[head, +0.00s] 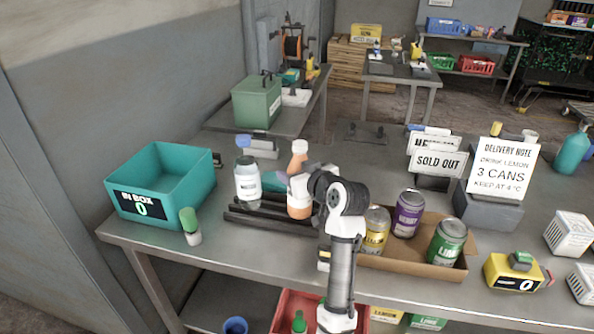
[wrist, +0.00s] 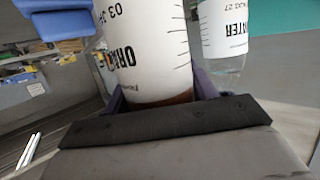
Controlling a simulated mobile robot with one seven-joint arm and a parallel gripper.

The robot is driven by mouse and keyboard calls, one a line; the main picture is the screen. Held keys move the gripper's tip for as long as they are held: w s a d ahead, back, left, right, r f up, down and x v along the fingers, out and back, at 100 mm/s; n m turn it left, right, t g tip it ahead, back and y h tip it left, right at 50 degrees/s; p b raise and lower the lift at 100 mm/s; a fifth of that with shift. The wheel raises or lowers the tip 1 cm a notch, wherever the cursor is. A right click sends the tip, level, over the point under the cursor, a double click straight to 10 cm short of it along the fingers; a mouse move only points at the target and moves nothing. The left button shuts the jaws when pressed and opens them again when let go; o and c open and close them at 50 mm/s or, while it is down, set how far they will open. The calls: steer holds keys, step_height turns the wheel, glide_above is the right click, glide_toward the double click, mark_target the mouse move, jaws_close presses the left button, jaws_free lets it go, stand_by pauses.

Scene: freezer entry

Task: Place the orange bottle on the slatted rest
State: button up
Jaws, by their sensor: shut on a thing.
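The orange bottle (head: 297,162), with a pale cap and a white label, stands about upright over the right part of the dark slatted rest (head: 262,217). My gripper (head: 300,188) is shut around its middle; my arm hides part of the bottle. I cannot tell whether its base touches the slats. In the wrist view the orange bottle's label (wrist: 145,45) shows large and upside down between the fingers (wrist: 158,98). A clear water bottle (head: 247,180) stands on the left part of the rest; it also shows in the wrist view (wrist: 222,40).
A teal in-box (head: 160,184) and a green-capped bottle (head: 190,226) stand at the left. A cardboard tray (head: 408,263) with several cans is close right of my arm. Signs (head: 437,163) stand behind it. A green box (head: 256,102) is on the table behind.

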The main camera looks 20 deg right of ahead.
steer(key=shift+f, duration=0.1)
steer(key=o, duration=1.4)
steer(key=b+v, duration=0.3)
steer(key=v, duration=0.9)
